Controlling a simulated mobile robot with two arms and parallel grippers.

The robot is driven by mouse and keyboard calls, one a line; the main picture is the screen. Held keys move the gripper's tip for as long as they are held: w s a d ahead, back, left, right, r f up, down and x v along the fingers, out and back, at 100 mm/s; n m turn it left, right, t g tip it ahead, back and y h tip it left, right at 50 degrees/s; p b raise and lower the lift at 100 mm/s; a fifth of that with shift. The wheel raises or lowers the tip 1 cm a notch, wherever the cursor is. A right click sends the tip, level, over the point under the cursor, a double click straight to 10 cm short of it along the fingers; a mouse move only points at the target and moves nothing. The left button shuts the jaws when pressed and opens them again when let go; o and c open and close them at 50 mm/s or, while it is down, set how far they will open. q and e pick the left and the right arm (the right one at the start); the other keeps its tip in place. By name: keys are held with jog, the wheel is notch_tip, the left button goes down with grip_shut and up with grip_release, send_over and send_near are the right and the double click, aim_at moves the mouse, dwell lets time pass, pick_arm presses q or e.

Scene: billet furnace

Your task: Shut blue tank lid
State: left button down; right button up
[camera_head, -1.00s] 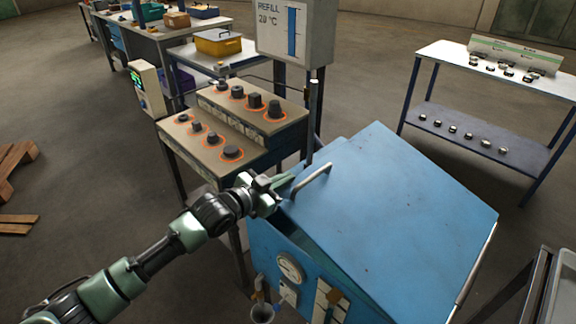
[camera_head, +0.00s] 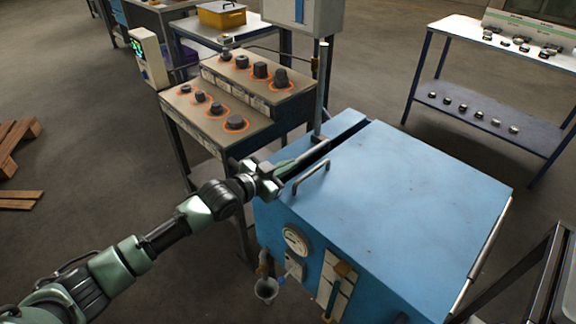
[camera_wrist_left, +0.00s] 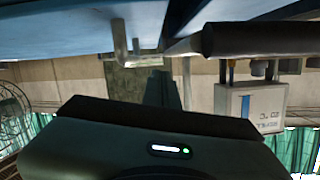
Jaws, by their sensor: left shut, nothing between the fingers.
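The blue tank (camera_head: 315,255) stands in the lower right of the head view. Its blue lid (camera_head: 410,195) lies about level on top, and no gap shows along the front edge. A bent metal handle (camera_head: 312,178) is on the lid's front left. My left gripper (camera_head: 322,146) is shut and empty. Its fingers are over the tank's left side, beside the handle, near a dark slot (camera_head: 345,135) between the lid and a blue strip. I cannot tell whether they touch the lid. The left wrist view shows a blue surface (camera_wrist_left: 60,35) overhead. My right gripper is out of view.
A bench with dark knobs ringed in orange (camera_head: 235,123) stands close left of the tank. A vertical pipe (camera_head: 321,90) rises behind my gripper. A gauge (camera_head: 296,240) and a small cup (camera_head: 266,290) are on the tank's front. A shelf table (camera_head: 455,27) stands at the back right.

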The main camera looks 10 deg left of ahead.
pick_arm(q)
jog(key=s+a+r+p, duration=0.2)
jog(key=s+a+r, duration=0.4)
jog(key=s, duration=0.2)
jog(key=s+d+f+n+g+y, duration=0.3)
jog(key=s+d+f+g, duration=0.15)
jog(key=s+f, duration=0.7)
jog(key=s+a+f+n+g+y, duration=0.2)
jog(key=s+a, duration=0.1)
jog(key=s, duration=0.7)
jog(key=s+a+f+n+g+y, duration=0.2)
jog(key=s+a+g, duration=0.1)
jog(key=s, duration=0.7)
notch_tip(320, 180, down, 25)
jog(key=s+g, duration=0.1)
jog(key=s, duration=0.1)
jog(key=s+a+f+g, duration=0.1)
jog(key=s+a+f, duration=0.2)
jog(key=s+f, duration=1.4)
jog(key=shift+a+f+m+y, duration=0.2)
jog(key=shift+m+y, duration=0.1)
jog(key=shift+y, duration=0.1)
